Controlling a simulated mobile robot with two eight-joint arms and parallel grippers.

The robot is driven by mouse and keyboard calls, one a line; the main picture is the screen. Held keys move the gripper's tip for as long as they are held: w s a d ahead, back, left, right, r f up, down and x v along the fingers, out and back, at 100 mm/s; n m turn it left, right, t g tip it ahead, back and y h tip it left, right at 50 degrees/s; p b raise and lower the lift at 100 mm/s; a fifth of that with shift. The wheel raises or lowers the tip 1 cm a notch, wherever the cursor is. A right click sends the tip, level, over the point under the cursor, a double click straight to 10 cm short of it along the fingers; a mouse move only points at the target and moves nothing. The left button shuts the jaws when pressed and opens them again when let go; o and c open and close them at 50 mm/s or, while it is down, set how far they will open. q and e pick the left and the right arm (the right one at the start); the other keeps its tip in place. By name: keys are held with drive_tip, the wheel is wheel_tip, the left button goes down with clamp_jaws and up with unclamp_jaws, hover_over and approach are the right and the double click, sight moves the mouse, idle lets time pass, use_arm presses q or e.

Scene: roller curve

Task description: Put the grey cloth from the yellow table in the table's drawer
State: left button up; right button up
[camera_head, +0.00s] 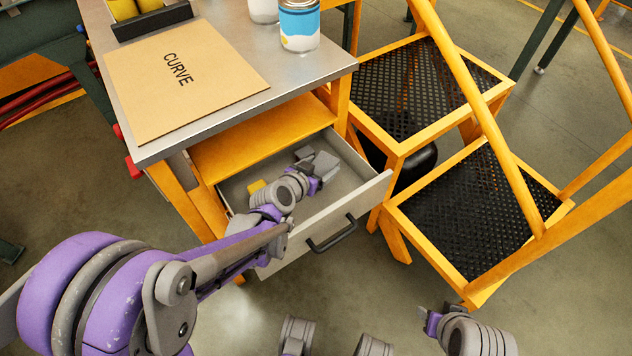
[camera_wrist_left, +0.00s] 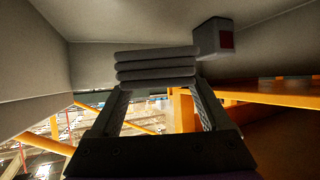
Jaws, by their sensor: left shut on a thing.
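The table's drawer (camera_head: 366,203) is pulled out, with its black handle on the front panel. My left gripper (camera_head: 322,165) reaches down into the drawer from the left in the head view. It is shut on the grey cloth (camera_wrist_left: 155,64), which is folded in a stack of layers and lies between the fingertips in the left wrist view. In the head view the cloth is hard to tell from the grey gripper. Whether it touches the drawer floor is unclear.
A small grey block with a red face (camera_wrist_left: 213,38) is close beside the cloth. A yellow item (camera_head: 256,186) lies in the drawer. On the tabletop are a cardboard sheet (camera_head: 185,80) and a blue-white can (camera_head: 299,25). Yellow steps (camera_head: 430,85) stand right of the table.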

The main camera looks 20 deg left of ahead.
use_arm(q)
drive_tip(key=shift+f+b, duration=0.8)
drive_tip(key=shift+f, duration=1.65)
drive_tip(key=shift+f, duration=0.1)
drive_tip(key=o, duration=1.2)
drive_tip(key=shift+s+r, duration=0.25)
drive_tip(key=shift+r, duration=0.05)
drive_tip(key=p+v, duration=0.2)
drive_tip(key=v, duration=0.5)
